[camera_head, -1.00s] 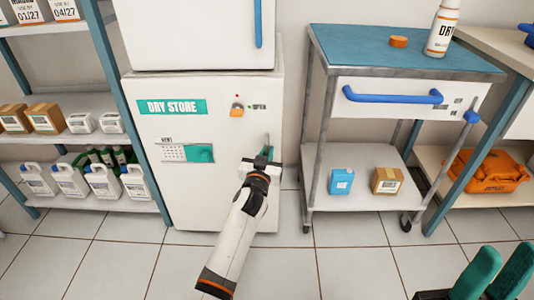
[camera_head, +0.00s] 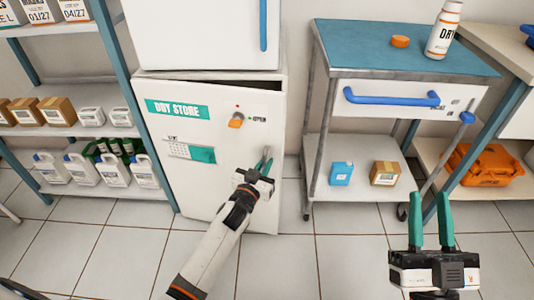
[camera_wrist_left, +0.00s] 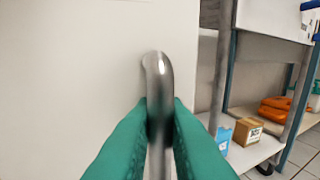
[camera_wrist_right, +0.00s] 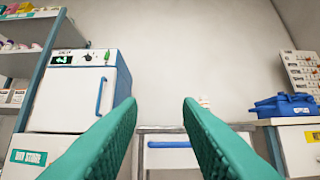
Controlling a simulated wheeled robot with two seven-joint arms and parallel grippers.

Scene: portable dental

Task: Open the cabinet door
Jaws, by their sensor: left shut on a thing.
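The white cabinet door (camera_head: 190,190) bears a green "DRY STORE" label and stands a little ajar, with a dark gap along its top edge at the right. My left gripper (camera_head: 262,165) is at the right side of the door. In the left wrist view its green fingers (camera_wrist_left: 160,125) are shut on the metal door handle (camera_wrist_left: 157,80), a vertical bar with a bent top. My right gripper (camera_head: 430,225) is at the lower right of the head view, away from the cabinet. The right wrist view shows its fingers (camera_wrist_right: 160,120) wide apart with nothing between them.
A trolley (camera_head: 410,60) with a blue top and blue handle stands right of the cabinet. A shelf rack (camera_head: 100,130) with boxes and jugs stands close on the left. An orange case (camera_head: 485,165) lies low at the right. The floor (camera_head: 300,265) in front is clear.

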